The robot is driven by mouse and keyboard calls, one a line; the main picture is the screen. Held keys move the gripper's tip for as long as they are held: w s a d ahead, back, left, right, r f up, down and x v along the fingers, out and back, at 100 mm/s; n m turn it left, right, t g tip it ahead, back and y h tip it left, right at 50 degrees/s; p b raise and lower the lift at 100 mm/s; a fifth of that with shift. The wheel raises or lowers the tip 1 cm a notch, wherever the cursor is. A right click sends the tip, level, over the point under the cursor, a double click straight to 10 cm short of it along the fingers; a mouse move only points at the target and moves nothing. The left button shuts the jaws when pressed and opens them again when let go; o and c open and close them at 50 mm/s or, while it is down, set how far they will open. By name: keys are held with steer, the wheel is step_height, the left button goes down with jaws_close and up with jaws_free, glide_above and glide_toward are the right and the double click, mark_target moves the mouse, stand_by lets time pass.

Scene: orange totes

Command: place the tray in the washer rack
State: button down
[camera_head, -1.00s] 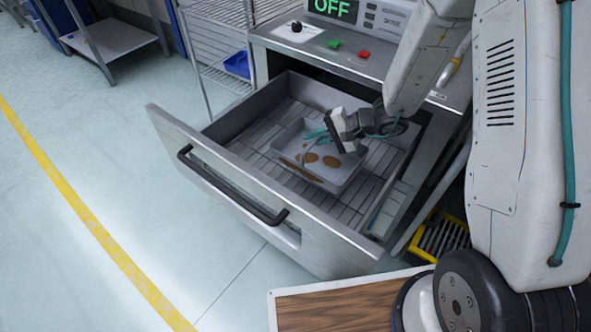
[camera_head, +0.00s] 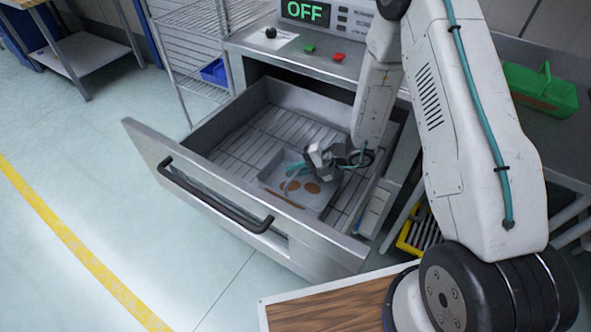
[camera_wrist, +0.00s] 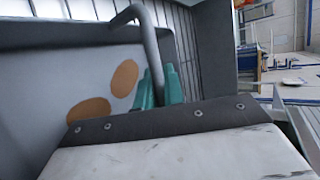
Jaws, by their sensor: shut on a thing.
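The tray (camera_head: 278,174), a grey shallow pan with brown spots inside, is within the pulled-out washer drawer, low over its wire rack (camera_head: 218,158). I cannot tell whether its bottom touches the rack. My gripper (camera_head: 299,169) is over the tray, its teal fingertips shut on the tray's curved grey handle. In the wrist view, the teal fingertips (camera_wrist: 165,88) close beside the bent handle (camera_wrist: 151,45), and the spotted tray interior (camera_wrist: 92,75) shows on the left. My wrist hides the tray's far right part.
The drawer front (camera_head: 240,226) with a black handle (camera_head: 215,203) faces the open floor. The washer top (camera_head: 270,47) has green and red buttons and an OFF display (camera_head: 305,11). A green caddy (camera_head: 541,89) stands at right, a wire shelf (camera_head: 190,45) behind.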

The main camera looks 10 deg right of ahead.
steer(key=c, duration=1.5)
jaws_free()
steer(key=v, duration=1.2)
steer(key=s+a+r+n+g+h, duration=0.1)
steer(key=s+r+n+g, duration=0.15)
steer(key=r, duration=0.45)
steer(key=s+a+r+n+g+h, duration=0.1)
steer(key=s+a+r, duration=0.1)
steer(key=s+r, duration=0.35)
steer(key=s+a+r+n+g, duration=0.1)
steer(key=s+r+n, duration=0.1)
steer(key=r, duration=0.7)
steer(key=s+d+r+t+h, duration=0.1)
steer(key=s+d+r+h, duration=0.2)
steer(key=s, duration=0.5)
steer(key=s+d+r+t+h, duration=0.1)
steer(key=s+d+r+h, duration=0.3)
steer(key=s+r+h, duration=0.2)
step_height(320, 180, up, 2)
steer(key=s+n, duration=0.1)
steer(key=s, duration=0.2)
steer(key=shift+d, duration=0.25)
